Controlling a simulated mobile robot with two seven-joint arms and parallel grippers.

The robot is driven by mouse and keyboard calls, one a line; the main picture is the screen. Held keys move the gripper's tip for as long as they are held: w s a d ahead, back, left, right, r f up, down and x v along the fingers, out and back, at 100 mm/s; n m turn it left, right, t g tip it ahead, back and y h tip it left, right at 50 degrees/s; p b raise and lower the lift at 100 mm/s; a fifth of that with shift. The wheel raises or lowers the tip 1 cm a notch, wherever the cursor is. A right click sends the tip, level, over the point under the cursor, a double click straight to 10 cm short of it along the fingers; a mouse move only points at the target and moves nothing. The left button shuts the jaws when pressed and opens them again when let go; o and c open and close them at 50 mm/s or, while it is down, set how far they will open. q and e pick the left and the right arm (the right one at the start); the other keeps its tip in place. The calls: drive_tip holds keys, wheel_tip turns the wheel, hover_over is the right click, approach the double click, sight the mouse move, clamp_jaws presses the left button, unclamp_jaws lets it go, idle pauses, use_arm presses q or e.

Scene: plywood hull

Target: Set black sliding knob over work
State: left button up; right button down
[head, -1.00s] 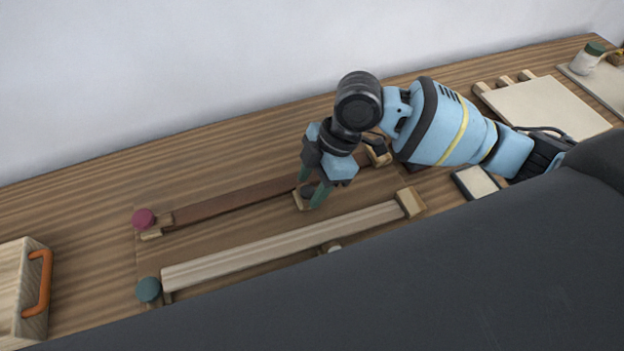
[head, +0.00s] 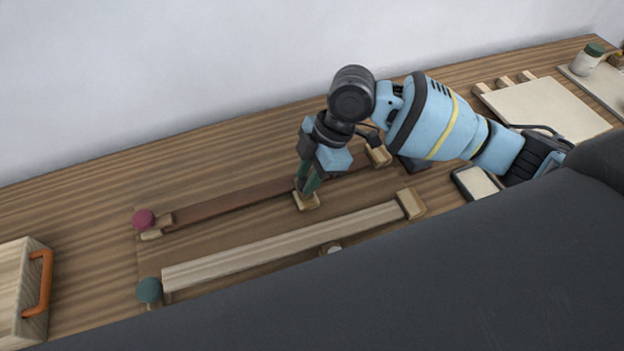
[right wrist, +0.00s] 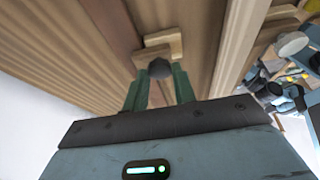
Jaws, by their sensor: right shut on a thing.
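The black knob (right wrist: 160,69) sits on a pale wooden slider (right wrist: 158,50), which also shows in the head view (head: 307,202). The slider stands at the near edge of a dark brown strip (head: 235,200). My right gripper (head: 305,187) is shut on the black knob from above. In the right wrist view its green fingers (right wrist: 160,88) flank the knob. The knob is hidden by the fingers in the head view. My left gripper is not in view. I cannot tell which spot is the work.
A red knob (head: 144,219) ends the strip at left. A pale rail (head: 285,243) with a teal knob (head: 149,290) runs nearer. A wooden box (head: 20,290) with an orange handle stands at far left. A dark-rimmed pad (head: 478,183) lies at right.

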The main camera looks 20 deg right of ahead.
drive_tip(key=shift+w, duration=0.55)
drive_tip(key=c, duration=1.1)
unclamp_jaws()
drive_tip(key=shift+c, duration=0.2)
drive_tip(key=v, duration=0.8)
drive_tip(key=shift+s+f, duration=0.1)
drive_tip(key=shift+f, duration=0.05)
